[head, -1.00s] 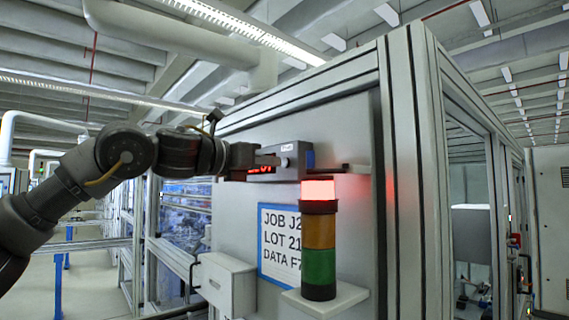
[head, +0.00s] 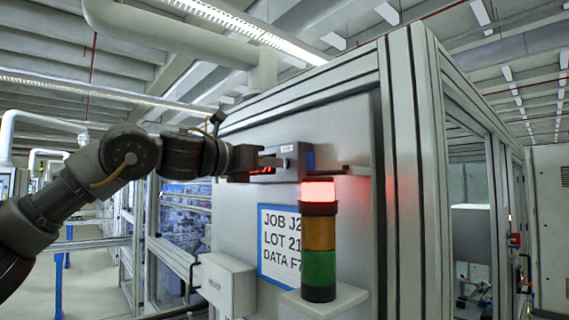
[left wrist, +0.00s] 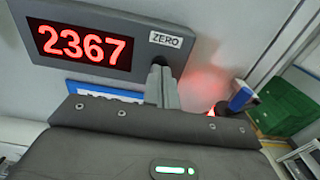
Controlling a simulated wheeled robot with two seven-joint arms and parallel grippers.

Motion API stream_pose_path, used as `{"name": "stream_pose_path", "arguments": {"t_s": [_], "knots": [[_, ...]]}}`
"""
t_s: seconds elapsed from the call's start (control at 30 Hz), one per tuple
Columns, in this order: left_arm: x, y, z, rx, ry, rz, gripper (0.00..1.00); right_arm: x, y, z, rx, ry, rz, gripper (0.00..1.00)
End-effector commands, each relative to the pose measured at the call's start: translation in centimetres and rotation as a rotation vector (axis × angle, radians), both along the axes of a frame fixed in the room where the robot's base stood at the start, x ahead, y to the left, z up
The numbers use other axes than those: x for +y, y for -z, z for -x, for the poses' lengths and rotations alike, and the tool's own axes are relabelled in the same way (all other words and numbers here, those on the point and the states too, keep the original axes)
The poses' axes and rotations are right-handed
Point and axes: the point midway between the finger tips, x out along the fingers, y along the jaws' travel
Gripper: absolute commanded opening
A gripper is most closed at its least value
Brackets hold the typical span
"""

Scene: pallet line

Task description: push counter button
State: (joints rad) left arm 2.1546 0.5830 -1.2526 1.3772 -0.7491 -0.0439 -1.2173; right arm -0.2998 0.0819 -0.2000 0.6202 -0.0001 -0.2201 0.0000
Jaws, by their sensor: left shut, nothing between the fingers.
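The counter (head: 291,155) is a grey box on the light panel. In the left wrist view the counter (left wrist: 90,15) shows a red 2367 on its dark display (left wrist: 82,45), with a ZERO label (left wrist: 165,40) at its right. My left gripper (head: 277,161) is in front of the counter in the head view and covers part of the display. In the left wrist view its fingers (left wrist: 160,82) are shut, empty, and just below the ZERO label. The button itself is hidden there; I cannot tell whether the fingertips touch it. My right gripper is not in view.
A signal tower (head: 319,240), lit red on top, stands on a small shelf (head: 350,296) below the counter. A job sign (head: 279,243) and a white box (head: 225,285) are on the panel. A blue item (left wrist: 241,97) is right of the counter. A green crate (left wrist: 282,108) lies beyond.

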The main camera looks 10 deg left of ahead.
Motion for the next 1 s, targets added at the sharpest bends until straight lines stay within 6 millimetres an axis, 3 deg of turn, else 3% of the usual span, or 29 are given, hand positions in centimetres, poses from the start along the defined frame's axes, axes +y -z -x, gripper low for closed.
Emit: {"name": "stream_pose_path", "arguments": {"t_s": [1.0], "knots": [[-1.0,0.0,-1.2,0.001,-0.001,0.001,0.0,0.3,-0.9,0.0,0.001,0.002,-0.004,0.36]]}}
